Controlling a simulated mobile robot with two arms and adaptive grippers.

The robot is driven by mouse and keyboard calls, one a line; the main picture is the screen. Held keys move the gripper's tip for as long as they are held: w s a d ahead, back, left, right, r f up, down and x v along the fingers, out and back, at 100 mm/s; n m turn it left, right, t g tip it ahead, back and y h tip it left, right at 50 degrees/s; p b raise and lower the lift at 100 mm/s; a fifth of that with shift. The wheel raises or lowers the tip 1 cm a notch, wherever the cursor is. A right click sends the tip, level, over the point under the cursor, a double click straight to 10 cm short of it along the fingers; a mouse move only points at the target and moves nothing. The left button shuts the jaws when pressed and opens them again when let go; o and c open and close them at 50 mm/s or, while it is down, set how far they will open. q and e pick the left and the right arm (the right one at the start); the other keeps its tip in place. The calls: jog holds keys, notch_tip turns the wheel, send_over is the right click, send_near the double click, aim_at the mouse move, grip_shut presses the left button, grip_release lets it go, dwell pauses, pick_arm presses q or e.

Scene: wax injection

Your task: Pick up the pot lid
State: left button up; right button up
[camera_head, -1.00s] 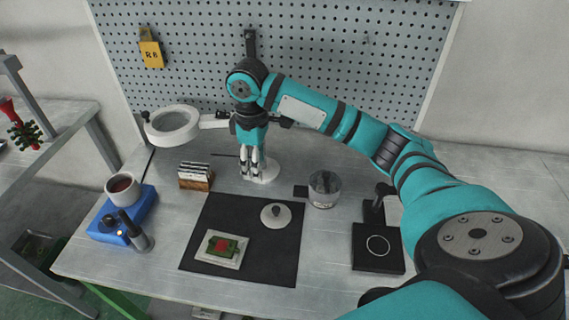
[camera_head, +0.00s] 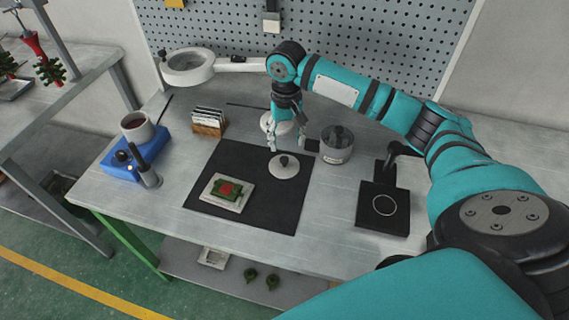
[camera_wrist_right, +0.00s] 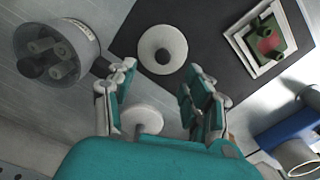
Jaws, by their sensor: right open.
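The pot lid (camera_head: 286,171), a pale round disc with a small dark knob, lies flat on the black mat (camera_head: 262,205) near its back right. In the right wrist view, the lid (camera_wrist_right: 163,38) lies ahead, between and beyond the fingertips. My right gripper (camera_head: 287,145) is open and empty, pointing down just behind and above the lid, apart from it. Its spread fingers also show in the right wrist view (camera_wrist_right: 163,75). The white pot (camera_head: 138,127) with dark red contents stands uncovered on a blue heater (camera_head: 126,163) at the left. My left gripper is out of view.
A clear jar (camera_head: 337,151) stands right of the gripper, and a black stand (camera_head: 383,212) sits farther right. A pale tray with a green and red piece (camera_head: 227,193) lies on the mat. A card holder (camera_head: 209,123) and magnifier lamp (camera_head: 188,68) are behind left.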

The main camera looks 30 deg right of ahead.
aim_at(284, 159)
jog(key=f, duration=0.8)
jog(key=shift+w+a+f+p, duration=0.15)
jog(key=shift+a+f+p, duration=0.1)
jog(key=shift+p, duration=0.1)
jog(key=shift+d, duration=0.1)
grip_shut()
